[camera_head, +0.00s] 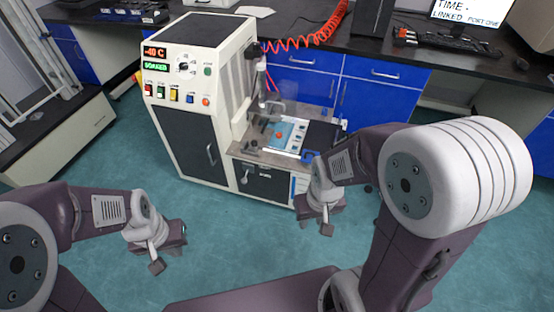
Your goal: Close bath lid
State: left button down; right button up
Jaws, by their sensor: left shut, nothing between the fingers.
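The rheometer (205,80) is a cream cabinet with a lit control panel, standing in front of the back bench. On its lower right deck is the bath area (283,135), with a pale blue surface and a small orange-red spot. A dark flat panel (322,137) lies at the right of this area; I cannot tell whether it is the lid. A clear upright part stands behind. My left gripper (157,262) is shut and empty above the floor, left of and in front of the cabinet. My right gripper (324,222) hangs in front of the deck's right side; its fingers are too small to read.
A red coiled hose (310,35) runs from the machine over the dark bench (400,52). A monitor (468,12) and keyboard (465,40) are on the bench at the right. The green floor (230,235) between my grippers is clear.

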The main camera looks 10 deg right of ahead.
aim_at(320, 136)
jog(key=i+l, duration=0.5)
jog(key=l, duration=0.15)
jog(key=i+l, duration=0.5)
jog(key=l, duration=0.15)
